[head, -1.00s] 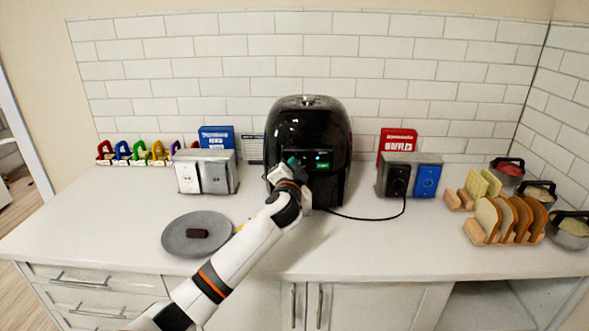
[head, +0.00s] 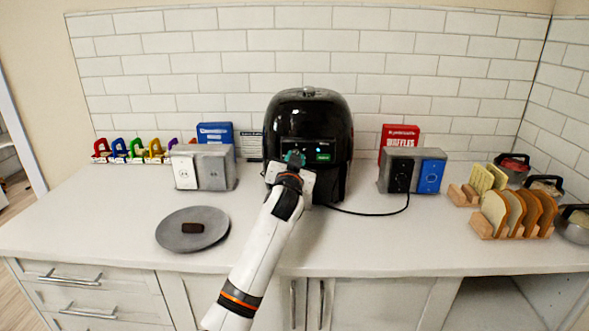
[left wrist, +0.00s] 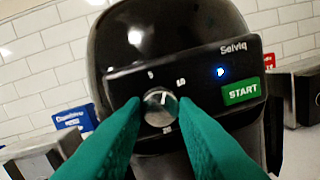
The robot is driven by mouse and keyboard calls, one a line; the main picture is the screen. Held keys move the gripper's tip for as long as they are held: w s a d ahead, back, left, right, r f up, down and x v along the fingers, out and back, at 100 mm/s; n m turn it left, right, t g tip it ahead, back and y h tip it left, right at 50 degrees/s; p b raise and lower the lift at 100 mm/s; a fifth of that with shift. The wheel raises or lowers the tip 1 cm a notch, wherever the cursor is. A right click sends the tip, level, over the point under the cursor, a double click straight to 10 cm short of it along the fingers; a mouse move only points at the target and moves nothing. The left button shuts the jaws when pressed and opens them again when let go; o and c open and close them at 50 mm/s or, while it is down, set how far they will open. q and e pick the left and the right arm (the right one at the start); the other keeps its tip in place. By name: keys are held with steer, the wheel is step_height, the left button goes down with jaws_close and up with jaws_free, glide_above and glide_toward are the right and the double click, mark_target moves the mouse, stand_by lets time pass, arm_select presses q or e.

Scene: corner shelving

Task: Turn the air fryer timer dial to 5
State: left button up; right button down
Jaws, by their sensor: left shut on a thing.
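The black air fryer (head: 308,118) stands on the counter against the tiled wall. Its front panel carries a silver timer dial (left wrist: 160,107), a green START button (left wrist: 241,91) and a lit blue light. Small white numbers surround the dial; one above it looks like 5 and one at upper right looks like 10. The dial's exact setting is too small to read surely. My left gripper (head: 294,160) is at the panel, its teal fingers shut on the dial from both sides in the left wrist view (left wrist: 158,108). My right gripper is not in view.
A grey double outlet box (head: 204,167) stands left of the fryer, and another (head: 412,170) with the fryer's cord stands right. A grey plate (head: 175,238) holds a brown block. Bread racks (head: 515,214) and pots are at far right. Colored padlock-like items line the back left.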

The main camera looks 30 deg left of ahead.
arm_select(q)
steer(key=shift+w+d+f+n+y+b, duration=0.1)
steer(key=shift+n+y+b, duration=0.3)
steer(key=shift+n+b, duration=1.5)
steer(key=shift+n+p, duration=0.75)
steer(key=shift+n, duration=0.35)
steer(key=o, duration=1)
steer(key=r+b+v, duration=0.1)
steer(key=v, duration=1.1)
steer(key=shift+f, duration=0.45)
